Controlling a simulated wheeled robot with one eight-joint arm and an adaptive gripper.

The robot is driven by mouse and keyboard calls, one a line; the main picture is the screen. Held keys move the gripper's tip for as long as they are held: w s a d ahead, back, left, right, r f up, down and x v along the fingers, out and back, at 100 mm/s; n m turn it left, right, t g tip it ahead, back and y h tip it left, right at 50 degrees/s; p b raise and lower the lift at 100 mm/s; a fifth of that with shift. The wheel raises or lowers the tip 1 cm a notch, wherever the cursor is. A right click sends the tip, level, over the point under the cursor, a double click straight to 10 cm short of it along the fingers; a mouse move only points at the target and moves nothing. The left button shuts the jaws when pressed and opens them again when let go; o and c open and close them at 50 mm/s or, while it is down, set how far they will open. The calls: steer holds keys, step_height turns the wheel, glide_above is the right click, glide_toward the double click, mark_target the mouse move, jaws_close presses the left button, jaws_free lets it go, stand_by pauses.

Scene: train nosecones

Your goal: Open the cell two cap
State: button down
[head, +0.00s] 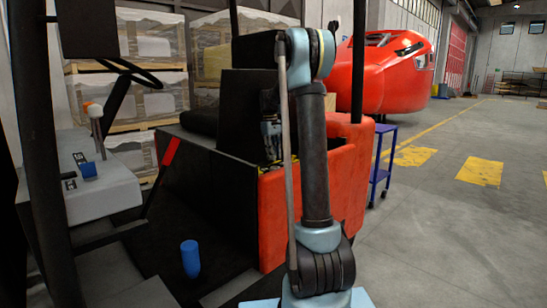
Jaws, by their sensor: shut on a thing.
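I cannot make out a battery cell or a cap marked as cell two in the head view. My arm (315,150) rises from the bottom middle to a pale blue elbow near the top. A blue cylinder (190,258) stands upright on the dark floor of the vehicle at the lower left. A small blue piece (88,170) sits on the grey console (95,200).
A red and black industrial vehicle (315,215) fills the left and middle. A blue cart (383,165) stands behind it. A red train nosecone (395,75) is farther back. Wrapped crates (128,95) are stacked at the left. The concrete floor (450,240) at the right is clear.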

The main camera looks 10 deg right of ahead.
steer(key=c, duration=1.5)
jaws_free()
steer(key=shift+o, duration=0.2)
steer(key=shift+s+d, duration=0.1)
steer(key=shift+s+d+f+t+y, duration=0.1)
steer(key=shift+s+d+t+y, duration=0.15)
steer(key=shift+t+y, duration=0.25)
step_height(320, 180, up, 17)
steer(key=shift+r, duration=0.2)
steer(key=shift+a, duration=0.1)
